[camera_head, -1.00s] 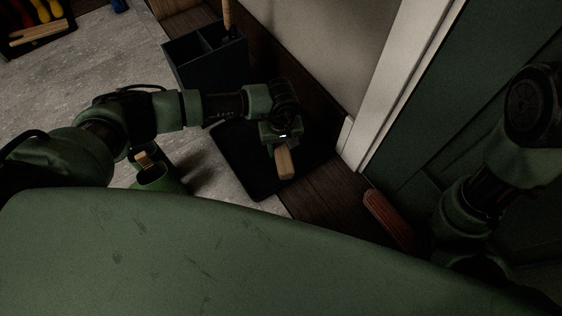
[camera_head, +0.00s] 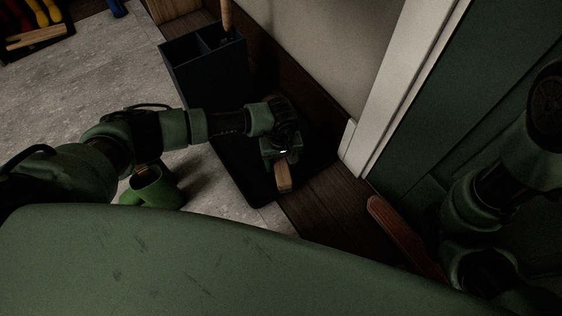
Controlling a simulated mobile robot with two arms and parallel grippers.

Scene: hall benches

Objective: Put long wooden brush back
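My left gripper (camera_head: 282,163) is over the black tray or mat (camera_head: 238,172) on the dark wooden surface. A pale wooden piece (camera_head: 283,180), which looks like the wooden brush, sticks out from between its fingers. The gripper looks shut on it, and most of the piece is hidden by the gripper. I cannot tell whether the piece touches the mat. My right arm shows at the right edge, but its gripper is not in view.
A dark divided box (camera_head: 203,73) stands behind, with a wooden handle (camera_head: 226,14) upright in it. A reddish-brown long object (camera_head: 400,232) lies at right by the white door frame (camera_head: 400,85). Coloured-handled tools (camera_head: 40,14) lie at far left.

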